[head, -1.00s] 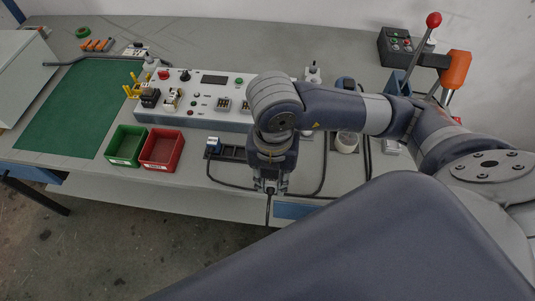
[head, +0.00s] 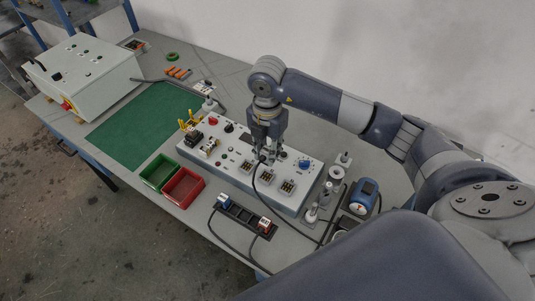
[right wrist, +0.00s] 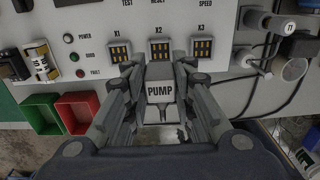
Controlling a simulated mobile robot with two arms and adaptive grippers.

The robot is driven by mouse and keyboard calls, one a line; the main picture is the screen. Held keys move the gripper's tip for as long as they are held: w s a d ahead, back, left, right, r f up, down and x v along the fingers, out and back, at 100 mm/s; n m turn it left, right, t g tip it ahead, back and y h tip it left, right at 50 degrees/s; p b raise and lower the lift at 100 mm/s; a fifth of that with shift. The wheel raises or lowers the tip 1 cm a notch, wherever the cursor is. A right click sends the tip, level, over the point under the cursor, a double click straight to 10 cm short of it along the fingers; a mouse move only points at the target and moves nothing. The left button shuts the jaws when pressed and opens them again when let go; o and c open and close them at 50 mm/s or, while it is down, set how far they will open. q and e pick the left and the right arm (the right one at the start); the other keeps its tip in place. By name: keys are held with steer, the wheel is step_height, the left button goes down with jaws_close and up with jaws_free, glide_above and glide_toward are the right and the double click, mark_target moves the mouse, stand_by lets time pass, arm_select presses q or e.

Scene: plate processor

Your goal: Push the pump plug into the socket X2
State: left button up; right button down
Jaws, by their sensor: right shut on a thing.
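My right gripper (head: 267,150) is over the control panel (head: 225,168) in the head view, shut on the pump plug. In the right wrist view the pump plug (right wrist: 159,91), a light block labelled PUMP, sits between the two fingers. Its front end lies just below socket X2 (right wrist: 160,50) in the picture and looks apart from it; the height gap is hard to tell. X2 shows its gold contacts and looks empty. Sockets X1 (right wrist: 121,51) and X3 (right wrist: 202,47) flank it. A black cable hangs from the gripper. My left gripper is out of view.
Grey fittings (head: 328,195) and a blue device (head: 364,196) stand to the right.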

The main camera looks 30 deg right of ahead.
steer(key=shift+a+f, duration=0.1)
steer(key=shift+f, duration=0.3)
steer(key=shift+f+b, duration=0.3)
steer(key=shift+b, duration=0.1)
step_height(320, 180, down, 3)
steer(key=shift+f+b, duration=0.15)
steer(key=shift+b, duration=1)
steer(key=shift+f+b, duration=0.3)
steer(key=shift+f, duration=0.15)
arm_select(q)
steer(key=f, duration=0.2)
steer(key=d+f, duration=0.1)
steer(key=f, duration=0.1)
arm_select(e)
steer(key=shift+f, duration=0.1)
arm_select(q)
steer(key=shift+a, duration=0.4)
